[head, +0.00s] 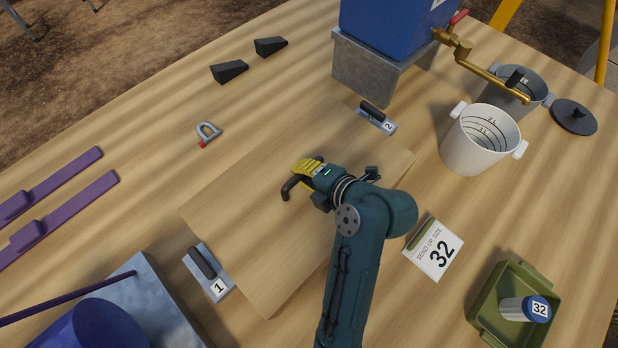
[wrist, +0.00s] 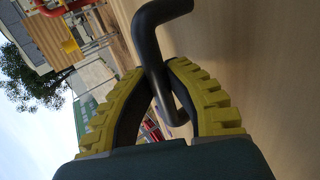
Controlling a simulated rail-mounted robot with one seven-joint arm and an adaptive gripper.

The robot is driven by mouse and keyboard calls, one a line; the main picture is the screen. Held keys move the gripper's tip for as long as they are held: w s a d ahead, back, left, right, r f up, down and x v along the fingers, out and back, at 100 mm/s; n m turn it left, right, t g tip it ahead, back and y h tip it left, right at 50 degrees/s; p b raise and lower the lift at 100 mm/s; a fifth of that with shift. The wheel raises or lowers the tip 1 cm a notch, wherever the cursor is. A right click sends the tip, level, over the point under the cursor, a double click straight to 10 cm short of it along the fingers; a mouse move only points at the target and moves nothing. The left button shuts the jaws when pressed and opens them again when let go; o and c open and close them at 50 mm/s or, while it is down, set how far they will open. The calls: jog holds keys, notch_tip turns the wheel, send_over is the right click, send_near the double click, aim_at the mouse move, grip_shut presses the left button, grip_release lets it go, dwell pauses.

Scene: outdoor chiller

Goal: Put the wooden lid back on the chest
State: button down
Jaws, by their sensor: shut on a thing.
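The wooden lid (head: 260,215) is a wide, flat, pale board in the middle of the head view, close in colour to the table. My gripper (head: 302,180), with yellow ribbed fingers, is above the board and shut on a black bent handle (head: 287,190). My arm covers the board's right part. I cannot make out the chest for certain, nor whether the board rests on anything. Black grips on plates marked 1 (head: 208,272) and 2 (head: 376,118) sit at opposite ends of the board.
A blue container with a brass tap (head: 485,72) stands on a metal block (head: 372,75) at the back. White pot (head: 470,150), grey pot (head: 515,95), black lid (head: 573,117), sign (head: 433,250) and green tray (head: 485,315) are right. Purple bars (head: 70,205), wedges and a shackle are left.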

jog(key=shift+w+r+p, duration=0.1)
jog(key=shift+r+p, duration=0.25)
jog(key=shift+r, duration=0.5)
jog(key=shift+r+p, duration=1.1)
jog(key=shift+r, duration=0.55)
jog(key=c, duration=1.6)
grip_release()
jog(key=shift+c, duration=0.2)
grip_shut()
jog(key=shift+f, duration=0.1)
notch_tip(320, 180, down, 2)
jog(key=b, duration=0.2)
jog(key=shift+f+b, duration=0.1)
jog(key=shift+b, duration=0.25)
jog(key=shift+f+b, duration=0.85)
jog(key=shift+f, duration=0.25)
